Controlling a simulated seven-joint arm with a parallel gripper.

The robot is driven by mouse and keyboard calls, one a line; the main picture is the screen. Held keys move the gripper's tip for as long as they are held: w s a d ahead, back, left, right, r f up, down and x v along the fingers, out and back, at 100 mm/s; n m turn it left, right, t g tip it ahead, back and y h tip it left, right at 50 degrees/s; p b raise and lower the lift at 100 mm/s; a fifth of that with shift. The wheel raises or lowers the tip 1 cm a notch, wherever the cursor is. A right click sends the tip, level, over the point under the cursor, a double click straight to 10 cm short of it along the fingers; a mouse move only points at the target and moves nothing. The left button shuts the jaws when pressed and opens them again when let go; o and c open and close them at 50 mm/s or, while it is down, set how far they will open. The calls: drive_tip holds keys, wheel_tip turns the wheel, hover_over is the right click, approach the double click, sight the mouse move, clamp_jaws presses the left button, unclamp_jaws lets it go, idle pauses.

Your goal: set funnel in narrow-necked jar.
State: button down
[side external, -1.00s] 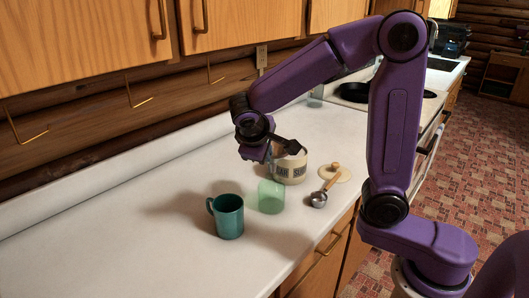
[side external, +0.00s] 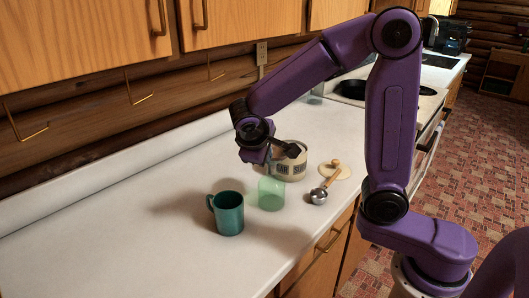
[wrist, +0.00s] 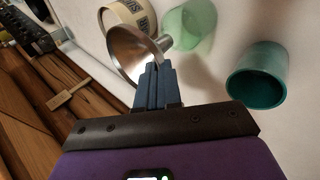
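A metal funnel (wrist: 128,48) shows in the wrist view, tilted, with its wide mouth to the left and its spout toward the right. My gripper (wrist: 156,70) has its blue fingers close together on the funnel's near edge. In the side view my gripper (side external: 262,166) is above the counter, behind and left of a pale green translucent jar (side external: 271,194); the funnel is not clear there.
A cream labelled canister (side external: 291,168) stands behind the green jar. A teal mug (side external: 229,214) stands in front and left of it. A metal scoop with a wooden handle (side external: 322,192) and a round lid (side external: 343,172) lie to the right. The left counter is clear.

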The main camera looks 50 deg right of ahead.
drive_tip(key=shift+f, duration=1.5)
drive_tip(key=c, duration=1.2)
unclamp_jaws()
drive_tip(key=shift+c, duration=0.2)
drive_tip(key=v, duration=1.7)
drive_tip(key=shift+r, duration=0.25)
drive_tip(key=shift+s, duration=0.1)
drive_tip(key=s+d+f+n+g+y, duration=0.1)
drive_tip(key=s+d+f+n+y, duration=0.2)
drive_tip(key=s+f, duration=0.4)
drive_tip(key=s+d+f+n+g+y, duration=0.2)
drive_tip(key=s+d+f+n+y, duration=0.2)
drive_tip(key=s, duration=1)
wheel_tip(320, 180, down, 3)
drive_tip(key=shift+d+r+n+y, duration=0.1)
drive_tip(key=shift+d+n+y, duration=0.25)
drive_tip(key=shift+n, duration=0.45)
